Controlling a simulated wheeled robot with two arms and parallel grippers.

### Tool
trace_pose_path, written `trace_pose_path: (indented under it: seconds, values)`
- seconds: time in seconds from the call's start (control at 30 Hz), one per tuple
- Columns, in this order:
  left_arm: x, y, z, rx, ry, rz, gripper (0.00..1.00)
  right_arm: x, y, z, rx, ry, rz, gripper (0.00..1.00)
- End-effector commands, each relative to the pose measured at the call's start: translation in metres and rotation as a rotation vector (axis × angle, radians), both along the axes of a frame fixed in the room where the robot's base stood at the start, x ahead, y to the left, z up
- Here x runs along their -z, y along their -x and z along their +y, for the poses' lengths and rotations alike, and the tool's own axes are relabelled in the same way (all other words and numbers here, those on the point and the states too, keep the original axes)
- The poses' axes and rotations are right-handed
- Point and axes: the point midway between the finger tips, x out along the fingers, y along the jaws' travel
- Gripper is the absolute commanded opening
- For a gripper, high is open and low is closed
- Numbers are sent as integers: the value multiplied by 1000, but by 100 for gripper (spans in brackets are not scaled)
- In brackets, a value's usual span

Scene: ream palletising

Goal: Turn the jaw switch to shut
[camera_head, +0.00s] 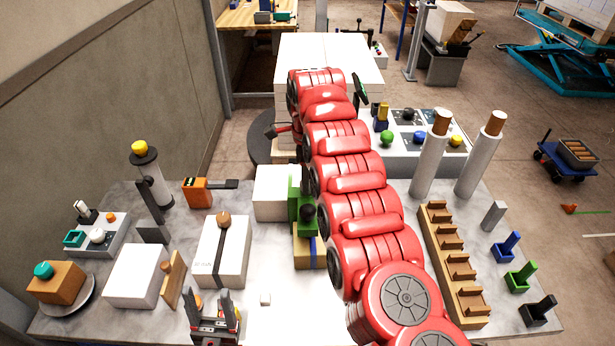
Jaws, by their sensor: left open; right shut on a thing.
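My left gripper (213,318) is open and empty, low in the head view, in front of a white box. That box carries a dark lever (222,240) with a wooden knob. My red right arm rises from the bottom right and bends away across the middle; its gripper is hidden behind the arm. A green device with a black knob (307,213) stands just left of that arm, on a yellow and blue block (309,250). A grey panel (428,165) at the right carries green, blue, yellow and dark knobs. I cannot tell which of these is the jaw switch.
White boxes (136,276) and an orange block with a teal knob (56,283) stand on the left of the grey table. A wooden slotted rack (450,265), two pale posts (481,155) and small coloured holders (521,276) fill the right.

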Motion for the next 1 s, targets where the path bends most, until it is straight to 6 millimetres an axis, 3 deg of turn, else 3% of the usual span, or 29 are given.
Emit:
trace_pose_path:
  seconds: [0.47,0.5,0.63,1.0]
  values:
    - [0,0,0,0,0,0,61,0,0,0,14,-1,-2,0]
    - [0,0,0,0,0,0,61,0,0,0,14,-1,-2,53]
    - [0,0,0,0,0,0,61,0,0,0,13,-1,-1,76]
    - [0,0,0,0,0,0,61,-3,-1,0,14,-1,-1,80]
